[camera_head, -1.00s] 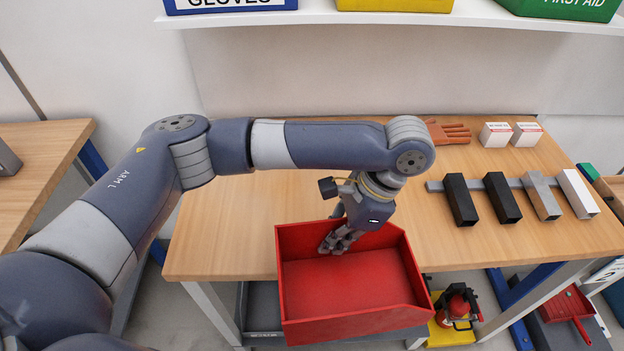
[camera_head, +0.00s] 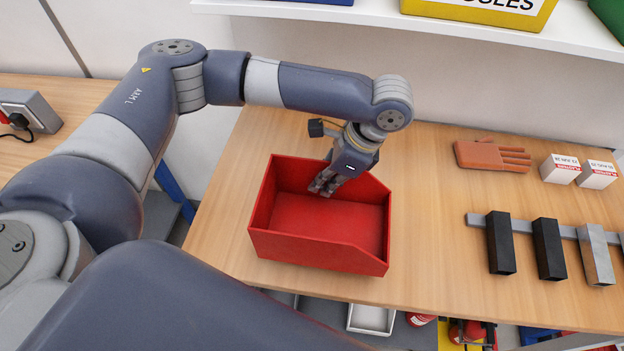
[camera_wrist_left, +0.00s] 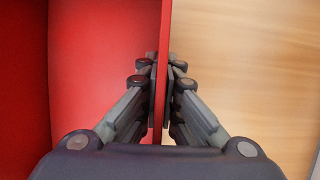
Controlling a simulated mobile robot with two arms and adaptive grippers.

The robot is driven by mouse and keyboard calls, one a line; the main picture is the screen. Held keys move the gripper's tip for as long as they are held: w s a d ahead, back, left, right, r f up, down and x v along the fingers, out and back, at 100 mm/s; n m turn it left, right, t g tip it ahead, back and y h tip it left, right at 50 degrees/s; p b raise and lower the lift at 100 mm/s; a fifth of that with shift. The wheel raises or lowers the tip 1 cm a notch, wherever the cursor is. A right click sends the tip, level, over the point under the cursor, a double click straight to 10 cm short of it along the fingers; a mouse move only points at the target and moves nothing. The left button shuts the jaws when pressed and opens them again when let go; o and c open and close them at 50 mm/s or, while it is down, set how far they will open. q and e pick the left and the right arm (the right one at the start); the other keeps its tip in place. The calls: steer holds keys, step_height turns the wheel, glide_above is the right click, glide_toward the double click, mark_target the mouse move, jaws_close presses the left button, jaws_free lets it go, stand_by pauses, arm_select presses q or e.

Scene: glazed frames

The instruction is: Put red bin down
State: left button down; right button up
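The red bin (camera_head: 305,250) is an open box with a sloped side, upright over the front left part of the wooden workbench (camera_head: 430,225). I cannot tell for sure whether its base touches the wood. My left gripper (camera_head: 322,184) reaches down to the bin's back wall. In the left wrist view the fingers (camera_wrist_left: 162,80) lie on both sides of the thin red wall (camera_wrist_left: 164,25), pinching it. The bin looks empty. My right gripper is not in view.
An orange glove (camera_head: 490,156) and two small white boxes (camera_head: 578,171) lie at the back right. A rail (camera_head: 520,226) with dark and grey blocks is on the right. A shelf (camera_head: 380,12) with bins overhangs the back. The bench between bin and rail is clear.

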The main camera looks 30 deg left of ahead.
mark_target(310, 178)
arm_select(q)
steer(key=a, duration=0.3)
steer(key=shift+w+a+f, duration=0.1)
steer(key=shift+w, duration=0.15)
steer(key=shift+f+p, duration=0.35)
steer(key=shift+p, duration=0.05)
step_height(310, 178, down, 2)
steer(key=shift+f+p, duration=0.15)
steer(key=shift+p, duration=0.2)
steer(key=shift+f, duration=0.35)
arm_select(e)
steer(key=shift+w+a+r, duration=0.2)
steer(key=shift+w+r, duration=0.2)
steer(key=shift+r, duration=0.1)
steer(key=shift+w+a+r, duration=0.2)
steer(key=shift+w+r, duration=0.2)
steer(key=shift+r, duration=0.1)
arm_select(q)
steer(key=c, duration=1.9)
jaws_free()
steer(key=shift+o, duration=0.5)
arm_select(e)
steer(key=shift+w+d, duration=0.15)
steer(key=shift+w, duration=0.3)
